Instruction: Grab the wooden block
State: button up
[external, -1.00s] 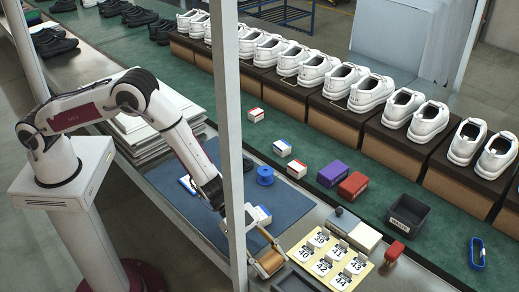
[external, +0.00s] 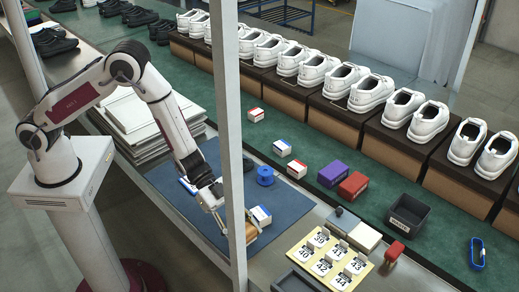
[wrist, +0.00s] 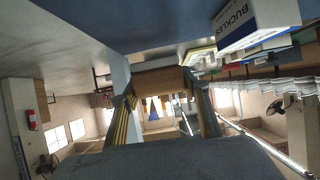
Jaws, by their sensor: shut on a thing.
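The wooden block (external: 251,232) is light brown and partly hidden by the grey post in the external view. In the wrist view the block (wrist: 160,79) spans the gap between my two fingers. My gripper (wrist: 166,90) is shut on it.
A grey tray (external: 297,281) and a yellow number card (external: 325,260) lie at the lower right. The near middle of the mat is clear. The buckle box (wrist: 255,22) looms close in the wrist view.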

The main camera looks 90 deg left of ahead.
jog(key=s+a, duration=0.5)
jog(key=shift+s+a, duration=0.15)
jog(key=shift+a, duration=0.05)
dwell(0.5)
